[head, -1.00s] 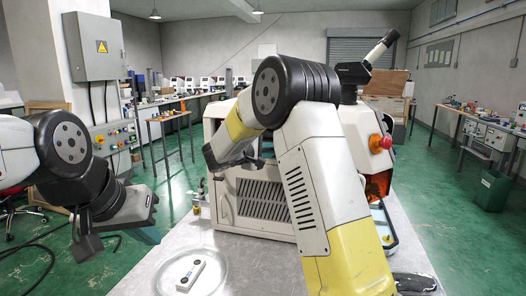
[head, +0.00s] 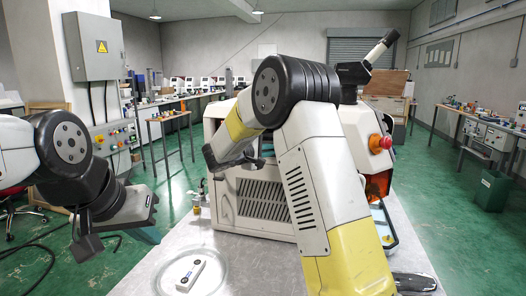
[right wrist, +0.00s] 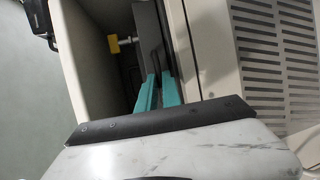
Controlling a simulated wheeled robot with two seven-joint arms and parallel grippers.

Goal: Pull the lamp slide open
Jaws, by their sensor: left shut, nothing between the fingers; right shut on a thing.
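The machine (head: 265,200) is a pale housing with a slotted vent on the table. In the right wrist view, a dark upright panel with a slim dark handle (right wrist: 155,56) stands in a recess at the machine's side; it looks like the lamp slide (right wrist: 146,22). My right gripper (right wrist: 158,84) has its teal fingers shut on this handle. How far the slide stands out is hard to tell. In the head view the right fingers cannot be made out behind my arm. My left gripper (head: 150,236) is shut and empty, left of the table.
A yellow knob (right wrist: 115,45) sticks out beside the slide. A round clear dish (head: 218,276) with a small white block (head: 190,274) lies on the table's front left. Small bottles (head: 197,202) stand by the machine. A red button (head: 380,143) sits on its right side.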

